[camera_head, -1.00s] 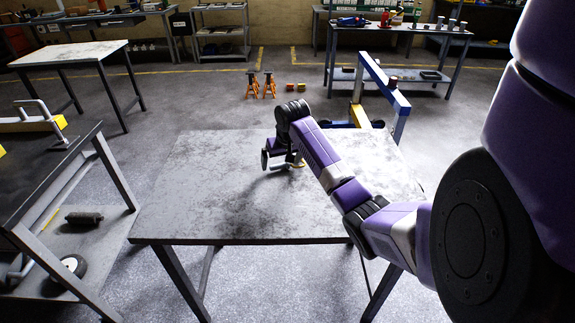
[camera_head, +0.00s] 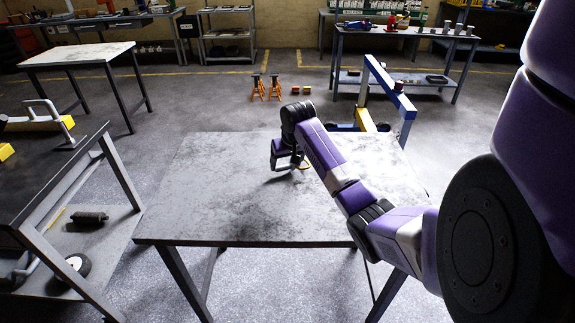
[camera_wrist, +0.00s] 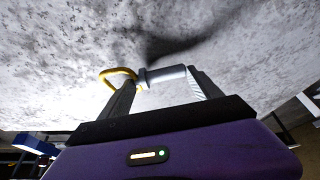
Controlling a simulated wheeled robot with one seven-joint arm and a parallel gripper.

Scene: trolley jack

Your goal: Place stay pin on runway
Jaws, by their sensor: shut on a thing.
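The stay pin (camera_wrist: 165,74) is a grey cylinder with a yellow loop at its left end in the wrist view. My gripper (camera_wrist: 160,79) is shut on it, with one finger near each end. In the head view my gripper (camera_head: 288,163) is low over the bare grey worktable (camera_head: 215,195); a bit of the yellow loop (camera_head: 303,167) shows beside it. The pin lies roughly level, close to the tabletop. I cannot tell whether it touches. I cannot single out the runway by sight.
The tabletop around my gripper is clear. A dark bench (camera_head: 50,175) stands at the left, with a grey and yellow piece (camera_head: 40,122) on it. A blue and yellow frame (camera_head: 388,87) stands behind the table. Orange stands (camera_head: 274,88) are on the floor behind.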

